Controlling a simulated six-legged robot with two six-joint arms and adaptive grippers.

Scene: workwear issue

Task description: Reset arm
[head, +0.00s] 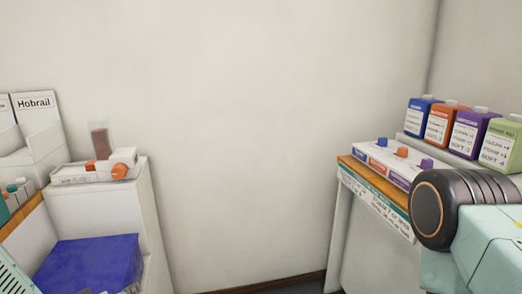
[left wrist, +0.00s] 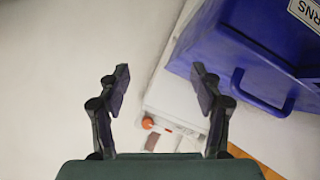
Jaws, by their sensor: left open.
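My left gripper (left wrist: 160,73) is open in the left wrist view, its two dark fingers wide apart with nothing between them. A blue bin (left wrist: 235,50) with a handle and a partly cut-off label ending in "RNS" lies beyond and to the right of the fingers. My right gripper is not in view. A dark round joint and pale green link of my arm (head: 480,220) show at the right edge of the head view.
A blue block-like thing (head: 90,262) sits low at the left, beside a white cabinet (head: 155,215) bearing a white device with orange knobs (head: 100,170). At the right, a counter (head: 372,182) holds several coloured containers (head: 468,132). Bare wall (head: 250,130) fills the middle.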

